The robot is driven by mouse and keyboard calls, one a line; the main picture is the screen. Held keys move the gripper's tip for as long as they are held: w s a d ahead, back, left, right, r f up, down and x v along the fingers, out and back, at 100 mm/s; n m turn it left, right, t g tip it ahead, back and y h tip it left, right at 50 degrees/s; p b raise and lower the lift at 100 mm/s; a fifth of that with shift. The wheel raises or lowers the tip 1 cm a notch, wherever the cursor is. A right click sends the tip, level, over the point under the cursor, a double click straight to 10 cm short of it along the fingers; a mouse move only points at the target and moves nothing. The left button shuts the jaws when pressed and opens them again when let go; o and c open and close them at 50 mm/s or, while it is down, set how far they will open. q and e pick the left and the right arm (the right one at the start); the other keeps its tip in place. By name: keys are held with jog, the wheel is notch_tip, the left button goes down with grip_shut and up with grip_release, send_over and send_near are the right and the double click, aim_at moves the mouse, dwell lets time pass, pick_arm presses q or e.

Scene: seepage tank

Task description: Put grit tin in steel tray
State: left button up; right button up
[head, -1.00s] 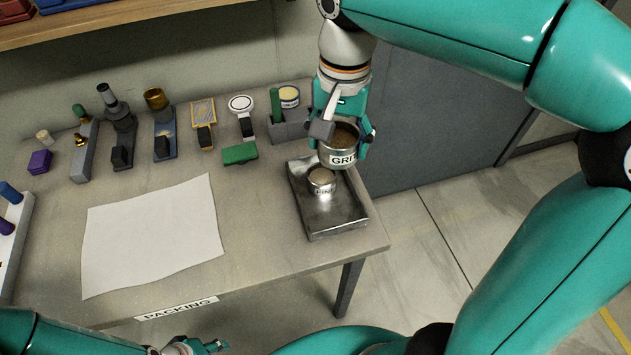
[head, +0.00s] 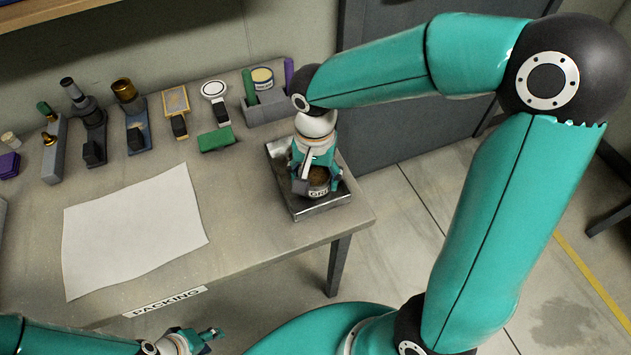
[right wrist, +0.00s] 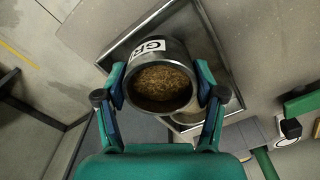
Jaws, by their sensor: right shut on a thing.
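The grit tin (head: 319,190) is a metal tin with a white GRIT label, full of brown grains. My right gripper (head: 318,183) is shut on it, and the right wrist view shows the tin (right wrist: 160,85) upright between both fingers. The tin is over the front part of the steel tray (head: 322,211); I cannot tell whether it touches the tray floor. A second tin (right wrist: 234,102) in the tray is mostly hidden behind the grit tin in the right wrist view. My left gripper (head: 211,338) is low at the front, off the table; its opening is unclear.
The tray stands at the table's right end, near the edge. A white sheet (head: 130,230) lies to its left. A green block (head: 217,139), a grey holder (head: 268,106) with a tin, and several tools on stands line the back.

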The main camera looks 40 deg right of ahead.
aim_at(315, 178)
jog(key=shift+f, duration=1.35)
jog(key=o, duration=1)
jog(key=shift+f, duration=0.1)
jog(key=shift+c, duration=0.2)
notch_tip(315, 178, up, 12)
jog(key=shift+r, duration=0.15)
